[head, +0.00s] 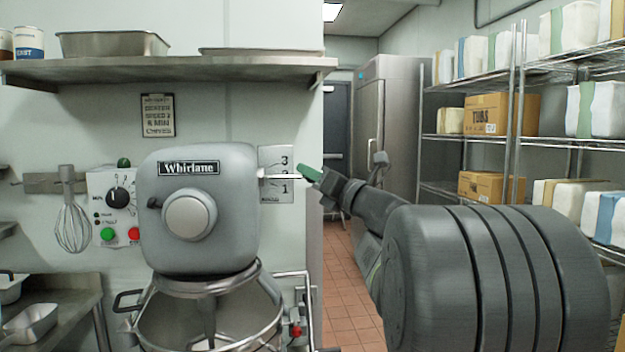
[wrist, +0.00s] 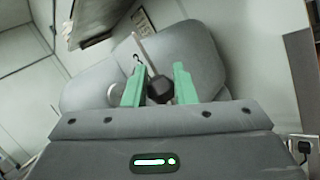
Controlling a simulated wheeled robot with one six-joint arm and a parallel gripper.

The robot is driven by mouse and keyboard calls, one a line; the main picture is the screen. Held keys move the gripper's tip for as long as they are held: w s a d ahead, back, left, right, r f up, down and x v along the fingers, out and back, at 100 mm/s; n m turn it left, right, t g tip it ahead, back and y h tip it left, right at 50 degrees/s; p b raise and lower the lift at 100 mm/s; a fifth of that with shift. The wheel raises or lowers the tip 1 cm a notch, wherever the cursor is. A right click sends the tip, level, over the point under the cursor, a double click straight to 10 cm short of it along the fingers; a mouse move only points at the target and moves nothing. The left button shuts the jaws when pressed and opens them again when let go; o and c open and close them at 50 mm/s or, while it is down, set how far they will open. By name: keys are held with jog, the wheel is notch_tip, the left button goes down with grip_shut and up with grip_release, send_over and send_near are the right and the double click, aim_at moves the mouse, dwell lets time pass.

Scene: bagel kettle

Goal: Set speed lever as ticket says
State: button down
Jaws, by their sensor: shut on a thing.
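The grey mixer (head: 200,225), labelled "Whirlane", stands at centre-left. Its speed lever (head: 282,177) is a thin pale rod sticking out to the right across the speed plate (head: 275,160). The rod lies between the marks 3 above and 1 below, at the middle level. In the wrist view the lever's dark knob (wrist: 160,89) sits between my green fingers. My gripper (head: 312,173) is shut on this knob; its fingers also show in the wrist view (wrist: 160,80). The ticket (head: 157,115) hangs on the wall above the mixer; its small print is too blurred to read surely.
A control box (head: 115,207) with a dial and buttons is left of the mixer, beside a hanging whisk (head: 71,210). The mixer's bowl (head: 210,318) is below. A shelf (head: 160,67) runs above. Wire racks (head: 515,140) with boxes stand at right; tiled floor (head: 345,285) is clear between.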

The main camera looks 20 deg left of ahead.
jog(key=shift+f, duration=0.1)
jog(key=c, duration=1.2)
grip_release()
jog(key=shift+d, duration=0.1)
jog(key=b+v, duration=0.2)
jog(key=v, duration=1.1)
jog(key=shift+s+d, duration=0.15)
jog(key=shift+d, duration=0.15)
jog(key=p+x, duration=0.2)
jog(key=x, duration=1.2)
jog(key=shift+d, duration=0.1)
